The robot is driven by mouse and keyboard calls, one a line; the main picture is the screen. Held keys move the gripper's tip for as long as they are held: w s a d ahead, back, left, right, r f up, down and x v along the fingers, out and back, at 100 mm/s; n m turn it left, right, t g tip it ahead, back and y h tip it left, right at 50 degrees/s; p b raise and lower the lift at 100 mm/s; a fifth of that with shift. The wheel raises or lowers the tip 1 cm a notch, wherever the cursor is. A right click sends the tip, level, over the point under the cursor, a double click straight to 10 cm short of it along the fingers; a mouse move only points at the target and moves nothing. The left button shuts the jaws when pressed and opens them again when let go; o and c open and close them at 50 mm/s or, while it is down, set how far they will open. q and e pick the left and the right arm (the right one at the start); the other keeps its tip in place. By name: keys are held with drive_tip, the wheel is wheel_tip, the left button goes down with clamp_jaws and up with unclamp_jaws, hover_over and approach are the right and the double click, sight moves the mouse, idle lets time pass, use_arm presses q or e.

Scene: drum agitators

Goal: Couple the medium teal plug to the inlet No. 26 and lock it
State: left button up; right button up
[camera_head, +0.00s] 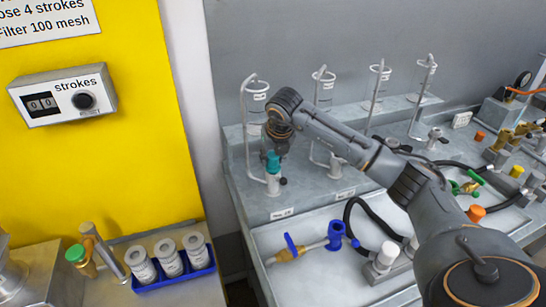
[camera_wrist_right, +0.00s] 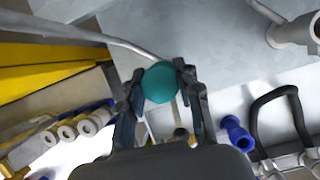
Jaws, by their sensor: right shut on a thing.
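The medium teal plug (camera_head: 273,162) stands upright on top of a pale cylindrical inlet (camera_head: 273,186) on the bench's raised step. A small label (camera_head: 281,213) is in front of this inlet; its number is too small to read surely. My right gripper (camera_head: 276,148) comes down from above and is shut on the plug. In the right wrist view the plug's round teal top (camera_wrist_right: 160,82) sits between the two fingers (camera_wrist_right: 162,88). The fingers and the viewing angle hide how deep the plug sits and whether it is locked. My left gripper is not in view.
A bent metal pipe with a glass cylinder (camera_head: 255,105) rises close to the inlet. A blue-handled valve (camera_head: 335,236) lies in the tray below. A blue rack (camera_head: 180,275) of pale canisters is at the lower left. A dark hose (camera_head: 362,212) curves right of the valve.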

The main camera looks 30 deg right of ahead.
drive_tip(key=shift+f, duration=0.35)
idle(0.3)
drive_tip(key=o, duration=1.2)
drive_tip(key=shift+o, duration=0.4)
drive_tip(key=shift+r+p, duration=2.05)
drive_tip(key=shift+r, duration=1.9)
